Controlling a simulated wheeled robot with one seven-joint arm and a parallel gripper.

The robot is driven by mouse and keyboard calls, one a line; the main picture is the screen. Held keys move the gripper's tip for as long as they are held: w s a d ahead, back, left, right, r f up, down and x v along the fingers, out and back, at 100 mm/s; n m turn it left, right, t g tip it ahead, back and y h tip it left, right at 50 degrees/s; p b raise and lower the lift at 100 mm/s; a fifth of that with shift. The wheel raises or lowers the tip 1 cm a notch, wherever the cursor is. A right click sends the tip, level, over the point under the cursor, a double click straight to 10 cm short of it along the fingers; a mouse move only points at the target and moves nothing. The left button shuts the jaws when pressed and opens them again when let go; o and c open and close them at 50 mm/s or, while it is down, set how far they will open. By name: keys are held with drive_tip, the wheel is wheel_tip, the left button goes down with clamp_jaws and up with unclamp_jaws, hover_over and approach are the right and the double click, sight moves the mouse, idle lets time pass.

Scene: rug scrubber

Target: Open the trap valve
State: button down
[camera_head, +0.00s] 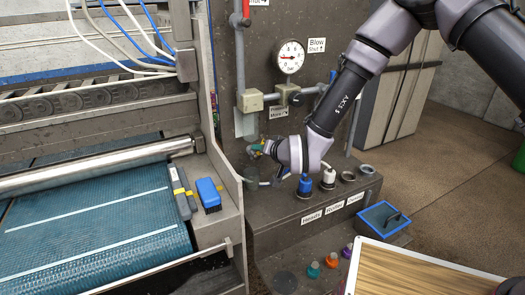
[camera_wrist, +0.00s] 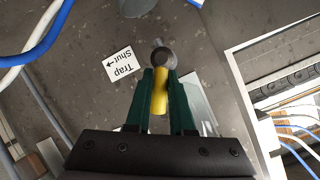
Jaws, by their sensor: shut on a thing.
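A white label (camera_wrist: 122,67) reading "Trap" and "Shut" with an arrow is beside the pivot, upside down in this view. In the head view my gripper (camera_head: 257,148) is against the lower part of the panel. There the handle is mostly hidden by my gripper and wrist.
The scrubber bed (camera_head: 95,215) is left, with a blue brush (camera_head: 208,194). A blue bin (camera_head: 383,218) is right.

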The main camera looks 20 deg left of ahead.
drive_tip(key=n+t, duration=0.1)
drive_tip(key=s+n+h, duration=0.1)
drive_tip(key=shift+a+r+n+t, duration=0.2)
drive_tip(key=shift+a+n+t, duration=0.15)
drive_tip(key=shift+n+t, duration=0.05)
drive_tip(key=shift+s+a+n+t+h, duration=0.1)
drive_tip(key=shift+n+t+h, duration=0.3)
drive_tip(key=shift+n, duration=0.1)
drive_tip(key=c, duration=0.8)
unclamp_jaws()
drive_tip(key=v, duration=1)
drive_tip(key=shift+s+r, duration=0.1)
drive_tip(key=shift+s, duration=0.25)
